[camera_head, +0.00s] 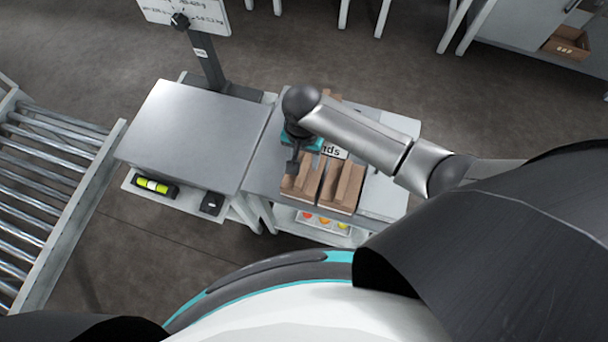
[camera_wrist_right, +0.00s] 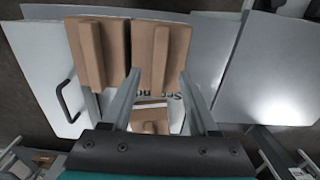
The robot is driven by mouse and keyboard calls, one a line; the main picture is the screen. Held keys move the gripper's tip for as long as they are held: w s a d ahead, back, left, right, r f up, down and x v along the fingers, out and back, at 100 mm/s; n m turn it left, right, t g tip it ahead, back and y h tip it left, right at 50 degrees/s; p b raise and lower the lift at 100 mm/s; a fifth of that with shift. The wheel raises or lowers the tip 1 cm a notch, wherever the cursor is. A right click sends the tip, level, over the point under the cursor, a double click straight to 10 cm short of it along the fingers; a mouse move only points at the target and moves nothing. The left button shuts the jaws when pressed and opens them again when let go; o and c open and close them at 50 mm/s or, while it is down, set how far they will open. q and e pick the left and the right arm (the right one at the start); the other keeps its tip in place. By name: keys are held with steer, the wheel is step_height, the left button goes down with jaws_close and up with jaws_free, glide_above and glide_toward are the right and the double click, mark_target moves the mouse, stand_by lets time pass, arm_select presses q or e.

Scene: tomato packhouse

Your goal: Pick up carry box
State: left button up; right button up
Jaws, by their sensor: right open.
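Two brown cardboard carry boxes with raised centre ridges stand side by side on a grey table: the left carry box (camera_head: 299,183) and the right carry box (camera_head: 343,186). In the right wrist view they show at the top, as one box (camera_wrist_right: 98,50) and another box (camera_wrist_right: 160,55). A third brown box (camera_wrist_right: 151,122) is partly visible between my fingers in that view. My right gripper (camera_head: 294,166) is open above the boxes at the left one's far end, with its fingers apart. I cannot tell whether it touches anything. My left gripper is not in view.
A bare metal weighing table (camera_head: 195,135) with a display post (camera_head: 207,65) stands left of the boxes. A roller conveyor (camera_head: 50,180) is at far left. A sign partly reading "ds" (camera_head: 335,151) lies behind the boxes. A lower shelf holds coloured items (camera_head: 323,220).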

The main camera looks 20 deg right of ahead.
mark_target(303, 171)
steer(key=f, duration=0.2)
steer(key=f+b, duration=0.1)
steer(key=f, duration=0.1)
steer(key=shift+s+a, duration=0.2)
steer(key=shift+s, duration=0.15)
steer(key=shift+f, duration=0.45)
steer(key=shift+c, duration=0.3)
jaws_close()
